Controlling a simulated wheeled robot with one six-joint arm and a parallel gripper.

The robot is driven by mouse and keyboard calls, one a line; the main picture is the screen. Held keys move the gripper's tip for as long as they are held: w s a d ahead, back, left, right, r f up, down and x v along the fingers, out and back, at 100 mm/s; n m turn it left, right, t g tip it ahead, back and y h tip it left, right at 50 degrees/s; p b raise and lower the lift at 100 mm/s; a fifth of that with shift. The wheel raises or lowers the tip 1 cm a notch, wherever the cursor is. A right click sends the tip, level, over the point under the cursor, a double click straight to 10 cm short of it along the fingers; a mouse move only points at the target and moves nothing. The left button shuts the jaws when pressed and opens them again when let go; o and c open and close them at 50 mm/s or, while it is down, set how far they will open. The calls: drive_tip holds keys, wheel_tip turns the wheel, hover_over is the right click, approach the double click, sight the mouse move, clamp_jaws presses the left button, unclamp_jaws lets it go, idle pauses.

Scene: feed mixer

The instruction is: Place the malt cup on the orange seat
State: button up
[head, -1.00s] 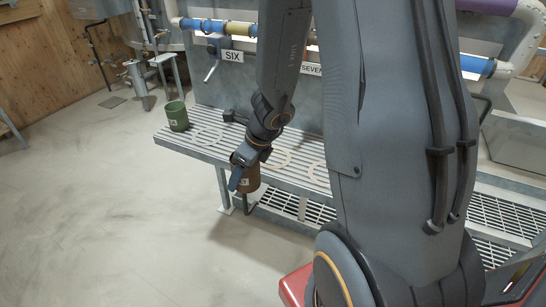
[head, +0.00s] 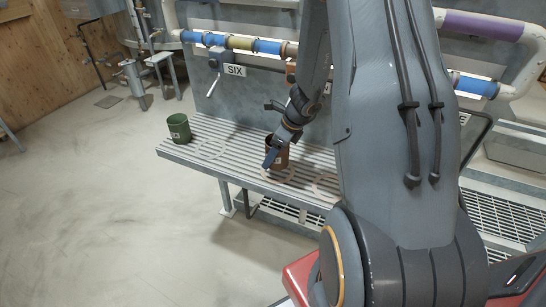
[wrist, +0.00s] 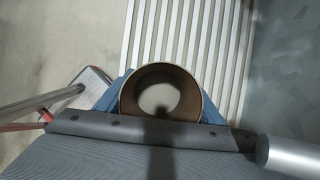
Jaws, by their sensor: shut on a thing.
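A brown cup (head: 284,158), which I take for the malt cup, is held in my gripper (head: 273,156) over the slatted bench. It looks upright, with its base near the slats; I cannot tell whether it touches them. In the wrist view the cup's round rim (wrist: 123,98) sits between the blue fingers, with a pale round area inside. Ring-shaped seats mark the bench: one ring (head: 212,149) is left of the cup, and another (head: 326,184) is to its right. Their colours look pale, and I cannot tell which is orange.
A green cup (head: 179,128) stands at the left end of the bench (head: 200,172). Behind it rises a grey panel with a SIX label (head: 235,70) and coloured pipes (head: 266,46). The floor in front is clear.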

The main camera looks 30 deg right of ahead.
drive_tip(key=shift+d+f+b, duration=0.1)
drive_tip(key=shift+f+b, duration=1.65)
drive_tip(key=shift+f, duration=0.15)
drive_tip(key=o, duration=1.1)
